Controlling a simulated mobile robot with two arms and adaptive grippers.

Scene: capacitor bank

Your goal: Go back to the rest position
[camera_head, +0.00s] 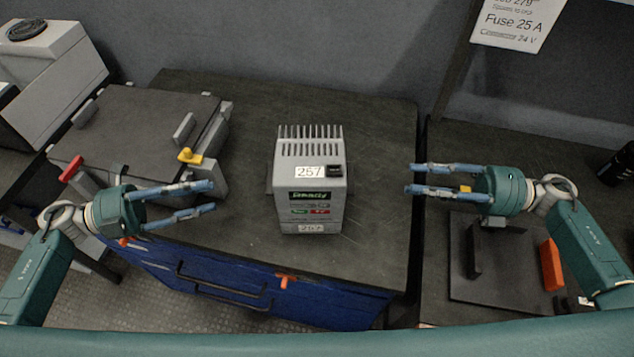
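A light grey box-shaped device (309,181) with top vent slots, a small display and "257" labels stands upright on the dark worktop, between my grippers. My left gripper (212,198) is open and empty, to the left of the device and apart from it. My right gripper (410,179) is open and empty, to the right of the device and apart from it. Both grippers point inward toward the middle.
The dark worktop (375,140) is bare around the device, above a blue drawer front (250,295). A grey box (140,120) with red and yellow levers stands at left. At right, a dark plate (510,275) bears black and orange blocks. A "Fuse 25 A" sign (518,22) hangs behind.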

